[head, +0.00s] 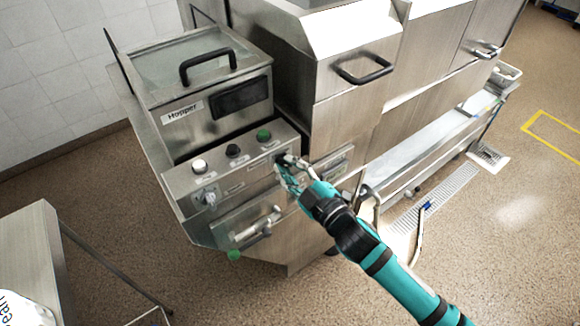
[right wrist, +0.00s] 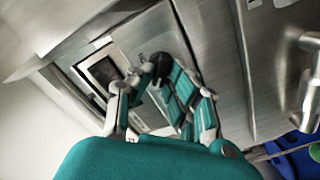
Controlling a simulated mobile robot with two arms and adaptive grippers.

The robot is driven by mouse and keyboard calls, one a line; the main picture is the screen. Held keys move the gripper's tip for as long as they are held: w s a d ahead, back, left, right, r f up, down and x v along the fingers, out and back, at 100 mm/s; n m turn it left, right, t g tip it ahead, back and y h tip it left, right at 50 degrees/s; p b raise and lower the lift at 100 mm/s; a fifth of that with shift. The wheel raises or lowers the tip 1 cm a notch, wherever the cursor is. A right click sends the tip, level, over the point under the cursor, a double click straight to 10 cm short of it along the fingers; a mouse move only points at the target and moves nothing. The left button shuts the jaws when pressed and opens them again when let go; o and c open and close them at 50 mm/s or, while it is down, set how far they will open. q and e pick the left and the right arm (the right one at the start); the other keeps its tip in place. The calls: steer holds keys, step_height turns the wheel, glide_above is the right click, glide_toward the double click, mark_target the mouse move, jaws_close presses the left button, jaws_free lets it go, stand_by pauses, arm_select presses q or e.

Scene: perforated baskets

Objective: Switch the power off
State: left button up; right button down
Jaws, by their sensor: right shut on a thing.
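A steel control panel (head: 237,177) slopes down in front of the hopper box in the head view. It carries a white button (head: 199,166), a black button (head: 233,151), a green button (head: 264,135) and a silver knob (head: 206,197). A dark rotary switch (head: 280,158) sits at the panel's right end, partly hidden by my fingers. My right gripper (head: 286,167) is shut on this switch. In the right wrist view, the fingers (right wrist: 163,82) close around the black switch (right wrist: 161,60). The switch's exact angle cannot be told. My left gripper is not in view.
The hopper (head: 190,70) with a black-handled lid stands behind the panel. A steel cabinet (head: 345,110) rises close to the right. A steel table (head: 32,255) stands at left; floor at right is open.

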steer(key=c, duration=1.3)
jaws_free()
steer(key=shift+c, duration=0.2)
steer(key=v, duration=1.2)
